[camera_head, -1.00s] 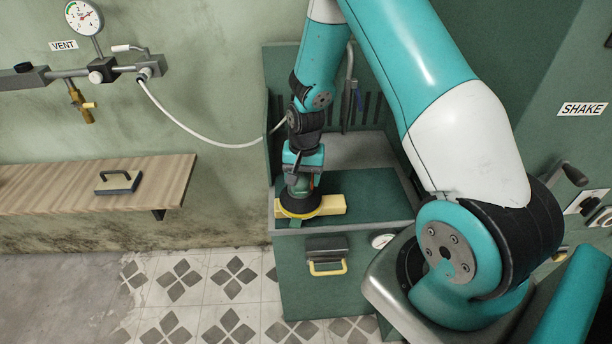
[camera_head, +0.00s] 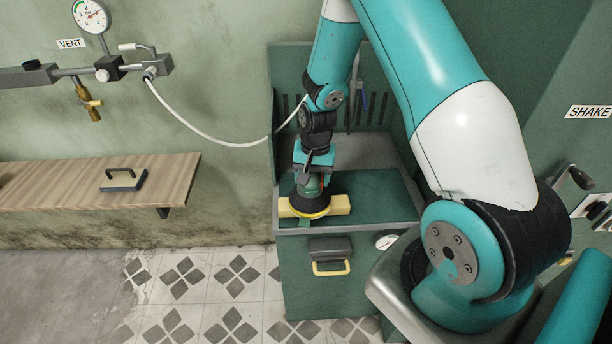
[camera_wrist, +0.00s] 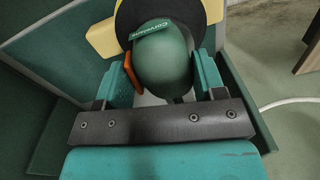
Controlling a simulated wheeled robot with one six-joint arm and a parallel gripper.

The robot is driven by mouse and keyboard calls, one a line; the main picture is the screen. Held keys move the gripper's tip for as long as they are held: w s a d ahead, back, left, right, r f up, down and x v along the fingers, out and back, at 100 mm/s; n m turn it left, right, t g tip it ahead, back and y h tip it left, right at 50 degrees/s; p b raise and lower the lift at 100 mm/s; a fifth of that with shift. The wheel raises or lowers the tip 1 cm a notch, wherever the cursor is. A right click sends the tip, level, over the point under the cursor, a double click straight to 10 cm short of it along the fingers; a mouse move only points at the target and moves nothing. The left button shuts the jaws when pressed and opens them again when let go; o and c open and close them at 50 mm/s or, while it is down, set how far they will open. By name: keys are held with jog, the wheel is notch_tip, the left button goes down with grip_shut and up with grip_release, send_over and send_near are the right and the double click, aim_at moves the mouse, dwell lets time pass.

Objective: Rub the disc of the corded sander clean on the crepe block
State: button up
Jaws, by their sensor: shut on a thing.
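The sander (camera_head: 312,188) has a rounded green body and a dark, wide skirt with a yellow rim at its disc. My gripper (camera_head: 313,168) is shut on its body from above. The sander stands upright with its disc down over the pale yellow crepe block (camera_head: 341,204), which lies on the green bench top. The block sticks out on both sides of the disc. In the wrist view the green sander body (camera_wrist: 165,65) sits between the two teal fingers, with the block (camera_wrist: 102,38) beyond. The disc's underside is hidden, so I cannot tell how firmly it touches.
The green bench (camera_head: 375,190) has a slotted back panel and a yellow-handled front. A white hose (camera_head: 205,137) hangs from the wall valve to the bench. A wooden shelf (camera_head: 70,188) with a handled block (camera_head: 123,180) is at left. A crank stands at right.

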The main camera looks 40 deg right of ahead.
aim_at(298, 188)
jog(key=shift+w+a, duration=0.5)
jog(key=shift+a, duration=0.2)
jog(key=shift+w+a, duration=0.5)
jog(key=shift+a, duration=0.2)
jog(key=shift+s+d, duration=0.5)
jog(key=shift+d, duration=0.25)
jog(key=shift+s+d, duration=0.5)
jog(key=shift+d, duration=0.2)
dwell(1.2)
jog(key=shift+r, duration=0.1)
notch_tip(298, 188, up, 9)
jog(key=p, duration=0.6)
jog(key=shift+p, duration=0.4)
dwell(0.4)
